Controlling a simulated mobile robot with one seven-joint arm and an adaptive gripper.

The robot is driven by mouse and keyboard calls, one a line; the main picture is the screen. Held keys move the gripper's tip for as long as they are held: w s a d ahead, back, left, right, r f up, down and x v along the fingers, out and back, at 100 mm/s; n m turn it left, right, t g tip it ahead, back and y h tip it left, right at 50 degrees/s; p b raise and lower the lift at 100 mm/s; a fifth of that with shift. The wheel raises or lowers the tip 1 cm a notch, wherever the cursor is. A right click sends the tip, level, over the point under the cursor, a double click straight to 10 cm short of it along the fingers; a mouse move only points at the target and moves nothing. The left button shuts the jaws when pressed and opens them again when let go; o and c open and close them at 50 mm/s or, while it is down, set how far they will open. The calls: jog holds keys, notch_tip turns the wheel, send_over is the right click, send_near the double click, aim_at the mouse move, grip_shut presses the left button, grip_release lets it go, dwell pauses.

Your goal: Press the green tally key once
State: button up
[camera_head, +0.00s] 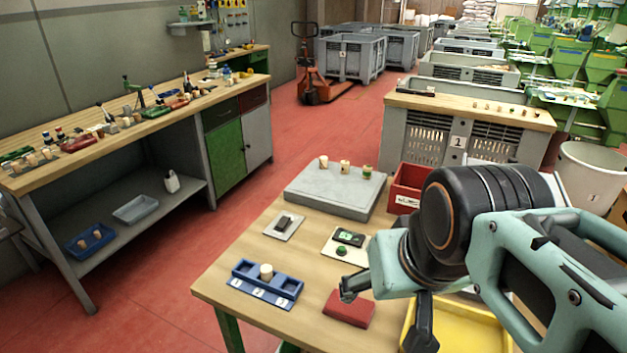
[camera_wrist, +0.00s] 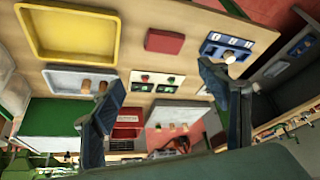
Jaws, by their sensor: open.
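The green tally key (camera_head: 341,251) is a small round green button on a pale plate (camera_head: 331,256), in front of a dark counter with a green display (camera_head: 349,238), mid-table in the head view. My gripper (camera_head: 385,308) is open and empty, to the right of and nearer than the key, above the table. In the wrist view my gripper (camera_wrist: 162,74) shows its two fingers wide apart. No finger visibly touches the key.
A red pad (camera_head: 349,308) and a blue numbered rack (camera_head: 250,290) with one cork lie near the front. A yellow tray (camera_head: 490,325) is at right. A grey slab (camera_head: 310,190) with three corks and a red bin (camera_head: 403,190) stand behind. A dark block sits on a plate (camera_head: 272,231).

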grip_shut()
dwell(0.3)
dwell(1.2)
